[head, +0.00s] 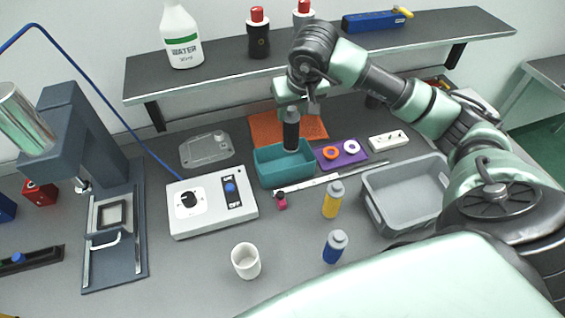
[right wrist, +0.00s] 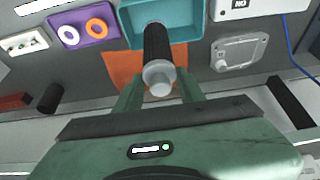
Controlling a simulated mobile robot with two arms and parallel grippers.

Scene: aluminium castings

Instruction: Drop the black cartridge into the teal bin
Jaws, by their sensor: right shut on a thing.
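The black cartridge (head: 291,131) hangs upright in my right gripper (head: 291,108), which is shut on its upper part. Its lower end is over the teal bin (head: 272,176) and overlaps the bin's opening; I cannot tell exactly how far it is above the floor. In the right wrist view the cartridge (right wrist: 157,45) shows its grey end cap toward the camera, between the fingers of my right gripper (right wrist: 159,84), with the teal bin (right wrist: 128,18) beyond it. My left gripper is not in view.
An orange mat (head: 262,128) lies behind the bin, and a purple holder with rings (head: 337,161) stands to its right. A white switch box (head: 212,203) is at left, a grey tray (head: 378,213) at right. A shelf (head: 225,68) with bottles is behind.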

